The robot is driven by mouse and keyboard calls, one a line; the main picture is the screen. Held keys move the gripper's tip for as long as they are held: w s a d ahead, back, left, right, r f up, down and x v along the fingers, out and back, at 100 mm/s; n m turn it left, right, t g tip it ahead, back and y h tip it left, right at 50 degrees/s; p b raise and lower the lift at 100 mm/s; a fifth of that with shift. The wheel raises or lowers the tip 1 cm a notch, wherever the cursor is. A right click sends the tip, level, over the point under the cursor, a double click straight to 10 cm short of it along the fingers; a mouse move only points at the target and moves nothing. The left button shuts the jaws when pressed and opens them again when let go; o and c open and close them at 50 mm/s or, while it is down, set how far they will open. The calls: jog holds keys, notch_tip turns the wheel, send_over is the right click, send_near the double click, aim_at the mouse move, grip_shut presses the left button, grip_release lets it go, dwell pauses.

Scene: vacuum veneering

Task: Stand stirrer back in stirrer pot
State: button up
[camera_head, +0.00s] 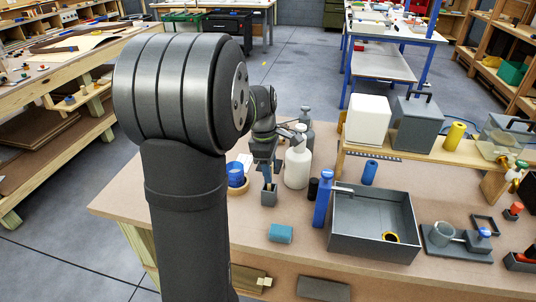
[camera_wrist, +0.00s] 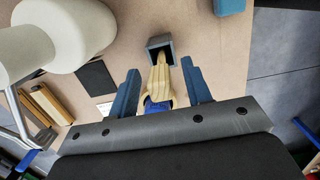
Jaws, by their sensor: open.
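The stirrer is a pale wooden piece (camera_wrist: 159,84) with a blue part at its near end. In the wrist view it lies between my gripper's two blue fingers (camera_wrist: 160,67), with a gap on each side. Its far end reaches into the opening of the small grey square stirrer pot (camera_wrist: 153,42), and it looks upright there. How deep it sits is hidden. In the head view my gripper (camera_head: 267,172) is open just above the stirrer pot (camera_head: 269,198), and the stirrer is hard to make out.
A white bottle (camera_head: 297,168) stands close right of my gripper. A blue tub (camera_head: 236,178) stands to the left, and a teal block (camera_head: 281,233) lies in front. A blue bottle (camera_head: 322,204) and a grey bin (camera_head: 345,247) stand further right. The front left tabletop is clear.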

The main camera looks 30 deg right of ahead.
notch_tip(320, 180, up, 17)
jog(key=w+a, duration=0.1)
jog(key=shift+w+a, duration=0.2)
jog(key=shift+a, duration=0.05)
jog(key=f, duration=0.5)
jog(key=s+d+f, duration=0.1)
jog(key=f, duration=1.1)
jog(key=shift+s+d+f, duration=0.2)
jog(key=shift+s+d, duration=0.05)
jog(key=shift+r, duration=0.6)
